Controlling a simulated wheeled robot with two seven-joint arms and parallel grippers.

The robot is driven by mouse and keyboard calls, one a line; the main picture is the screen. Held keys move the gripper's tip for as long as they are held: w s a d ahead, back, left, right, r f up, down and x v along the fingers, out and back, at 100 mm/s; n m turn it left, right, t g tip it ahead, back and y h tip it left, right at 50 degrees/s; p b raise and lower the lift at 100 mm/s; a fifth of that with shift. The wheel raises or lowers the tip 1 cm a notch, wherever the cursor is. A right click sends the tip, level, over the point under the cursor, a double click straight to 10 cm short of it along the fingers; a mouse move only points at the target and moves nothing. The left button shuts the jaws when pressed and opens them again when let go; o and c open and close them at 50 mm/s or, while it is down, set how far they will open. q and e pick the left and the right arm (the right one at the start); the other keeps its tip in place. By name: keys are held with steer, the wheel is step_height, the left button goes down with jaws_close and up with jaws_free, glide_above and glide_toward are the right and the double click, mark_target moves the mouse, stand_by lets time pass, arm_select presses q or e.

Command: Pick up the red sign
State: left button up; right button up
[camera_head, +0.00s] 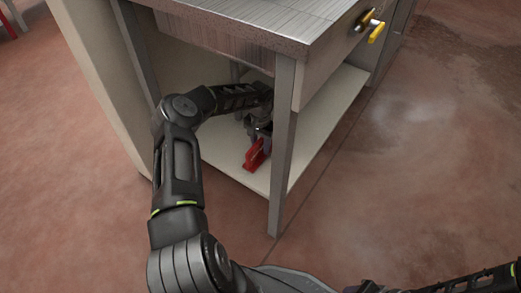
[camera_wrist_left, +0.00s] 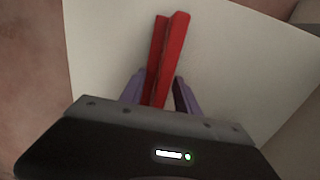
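The red sign (camera_head: 255,155) is a narrow, folded-looking red piece on the pale lower shelf under the metal-topped table. In the left wrist view the red sign (camera_wrist_left: 173,50) shows as two long red slats close together, running away from me. My left gripper (camera_head: 257,133) reaches under the table top and is at the sign. In the left wrist view the purple fingers of the left gripper (camera_wrist_left: 160,77) stand on either side of the sign, with narrow gaps, so it looks open around it. The sign's near end is hidden behind the gripper body. My right gripper is not in view.
The table's grey front leg (camera_head: 281,150) stands just right of my left gripper. The metal table top (camera_head: 265,18) is above my forearm. The pale shelf (camera_head: 325,110) is bare to the right. A yellow handle (camera_head: 376,32) sticks out at the upper right. Open reddish floor (camera_head: 430,170) lies right.

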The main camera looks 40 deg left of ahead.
arm_select(q)
jaws_close()
stand_by(0.3)
stand_by(0.4)
